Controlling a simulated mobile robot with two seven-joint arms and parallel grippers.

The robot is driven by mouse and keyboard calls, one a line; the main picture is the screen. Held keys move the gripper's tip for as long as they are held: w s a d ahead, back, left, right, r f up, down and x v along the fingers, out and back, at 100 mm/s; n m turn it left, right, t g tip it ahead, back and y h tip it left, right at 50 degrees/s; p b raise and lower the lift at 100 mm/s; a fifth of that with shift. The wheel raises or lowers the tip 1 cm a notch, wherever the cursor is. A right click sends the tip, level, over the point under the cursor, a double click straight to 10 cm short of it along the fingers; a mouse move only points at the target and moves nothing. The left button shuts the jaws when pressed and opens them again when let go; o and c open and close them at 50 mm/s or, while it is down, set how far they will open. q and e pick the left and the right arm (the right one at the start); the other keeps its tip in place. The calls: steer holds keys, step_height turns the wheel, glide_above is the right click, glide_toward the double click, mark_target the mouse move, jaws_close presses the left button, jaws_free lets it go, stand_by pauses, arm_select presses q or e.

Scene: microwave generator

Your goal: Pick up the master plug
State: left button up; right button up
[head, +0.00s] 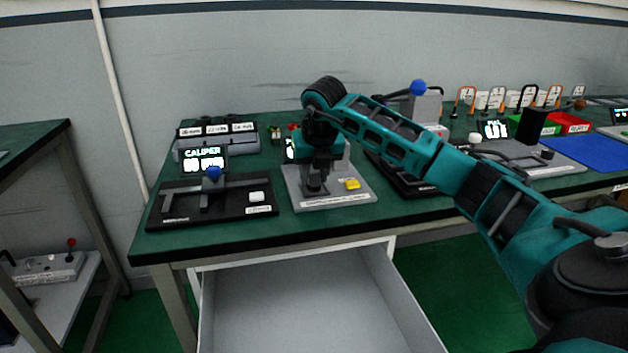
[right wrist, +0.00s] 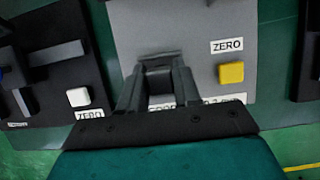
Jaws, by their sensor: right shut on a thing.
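My right gripper (head: 315,188) points down over the light grey gauge base with a yellow ZERO button (head: 330,201). In the right wrist view its fingers (right wrist: 158,84) are closed on a small dark grey piece (right wrist: 158,79), which appears to be the master plug. Its lower part is hidden, and I cannot tell whether it still touches the base. The base also shows in the right wrist view (right wrist: 195,35), with the yellow button (right wrist: 231,73) to the right of the fingers. My left gripper is not in view.
A black caliper stand (head: 236,213) with a display is left of the base. Another dark fixture (head: 403,183) is close on its right, under my arm. An open drawer (head: 290,300) juts out below the green table (head: 150,240). A blue mat (head: 590,152) lies far right.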

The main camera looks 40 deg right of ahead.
jaws_close()
